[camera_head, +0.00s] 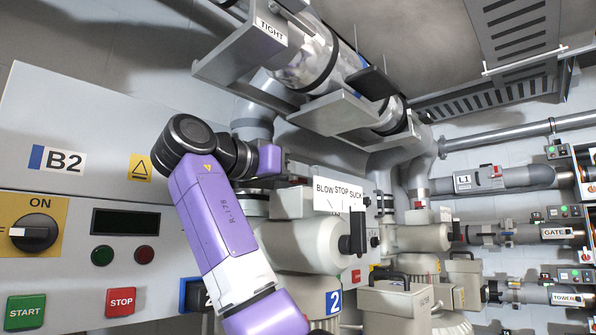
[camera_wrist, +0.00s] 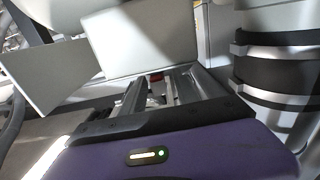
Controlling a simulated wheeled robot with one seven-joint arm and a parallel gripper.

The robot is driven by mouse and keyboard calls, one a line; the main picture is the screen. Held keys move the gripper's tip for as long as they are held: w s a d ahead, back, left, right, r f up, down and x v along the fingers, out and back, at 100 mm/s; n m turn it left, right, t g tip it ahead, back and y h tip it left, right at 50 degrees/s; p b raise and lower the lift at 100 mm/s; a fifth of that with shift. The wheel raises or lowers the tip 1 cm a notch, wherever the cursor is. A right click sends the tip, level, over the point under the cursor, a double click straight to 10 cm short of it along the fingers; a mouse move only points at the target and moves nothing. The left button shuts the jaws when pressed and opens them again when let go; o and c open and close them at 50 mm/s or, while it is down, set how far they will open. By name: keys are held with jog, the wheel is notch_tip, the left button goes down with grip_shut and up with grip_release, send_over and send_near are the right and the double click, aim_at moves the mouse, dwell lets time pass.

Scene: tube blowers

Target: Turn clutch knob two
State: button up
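A black knob (camera_head: 357,233) with a lever-like grip sticks out of the beige blower housing below the BLOW STOP SUCK plate (camera_head: 338,190) in the head view. A blue sign with a white 2 (camera_head: 333,301) is on the machine below it. I cannot tell for sure that this is clutch knob two. My gripper (camera_head: 286,165) is up and to the left of this knob, apart from it and small in the head view. In the wrist view my gripper (camera_wrist: 160,90) shows two grey fingers with a gap between them and nothing held. No knob is clear there.
A grey control panel (camera_head: 80,130) with an ON dial (camera_head: 34,233), START (camera_head: 25,311) and STOP (camera_head: 121,301) buttons stands at left. A large clear tube (camera_head: 320,60) with metal brackets hangs above. In the wrist view, pale plates (camera_wrist: 140,38) stand close before the fingers and a banded pipe (camera_wrist: 280,70) at right.

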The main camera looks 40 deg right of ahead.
jog(key=shift+d, duration=0.1)
grip_shut()
